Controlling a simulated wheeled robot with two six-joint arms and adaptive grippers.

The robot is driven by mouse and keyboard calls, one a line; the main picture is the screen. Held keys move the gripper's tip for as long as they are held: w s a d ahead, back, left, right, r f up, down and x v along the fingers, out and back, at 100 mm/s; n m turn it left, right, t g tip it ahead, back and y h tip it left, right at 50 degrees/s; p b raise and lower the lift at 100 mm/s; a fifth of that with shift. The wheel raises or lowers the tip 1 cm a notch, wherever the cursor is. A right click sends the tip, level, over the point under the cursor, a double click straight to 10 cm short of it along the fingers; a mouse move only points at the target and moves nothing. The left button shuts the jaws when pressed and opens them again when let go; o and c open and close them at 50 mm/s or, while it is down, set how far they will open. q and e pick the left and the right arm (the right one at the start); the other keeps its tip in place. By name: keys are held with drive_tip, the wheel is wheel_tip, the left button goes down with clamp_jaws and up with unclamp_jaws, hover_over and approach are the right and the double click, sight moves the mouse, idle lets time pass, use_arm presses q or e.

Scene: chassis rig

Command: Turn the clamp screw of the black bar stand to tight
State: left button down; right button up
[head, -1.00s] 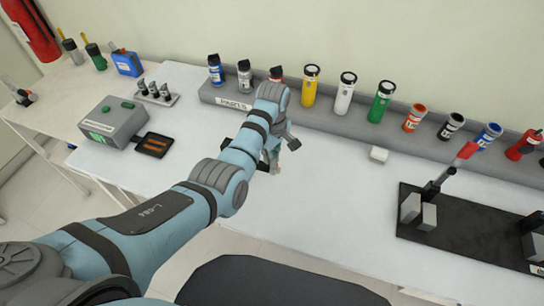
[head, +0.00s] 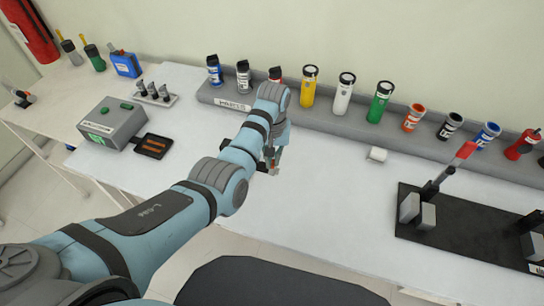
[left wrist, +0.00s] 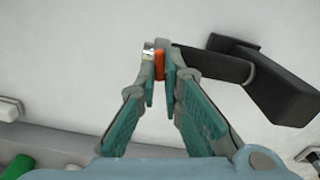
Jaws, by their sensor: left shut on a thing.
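The black bar stand shows in the left wrist view as a dark bar with a heavy black block (left wrist: 290,92) at its right end. Its orange clamp screw (left wrist: 160,66) sits at the left end of the bar, with a small metal piece beside it. My left gripper (left wrist: 162,75) is shut on the orange screw, one finger on each side. In the head view my left gripper (head: 271,166) is low over the white table, and my own arm hides most of the stand. The screw's exact angle cannot be told. My right gripper is not in view.
A grey rack (head: 330,119) with several coloured bottles runs along the back. A black fixture plate (head: 470,236) with grey blocks and a red-tipped lever lies at right. A small white block (head: 377,155) lies between. A grey box (head: 112,124) stands at left.

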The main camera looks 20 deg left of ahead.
sight(273, 161)
use_arm(q)
drive_tip(key=shift+m, duration=1.1)
drive_tip(key=c, duration=1.7)
unclamp_jaws()
wheel_tip(273, 161, up, 8)
drive_tip(key=shift+f, duration=0.2)
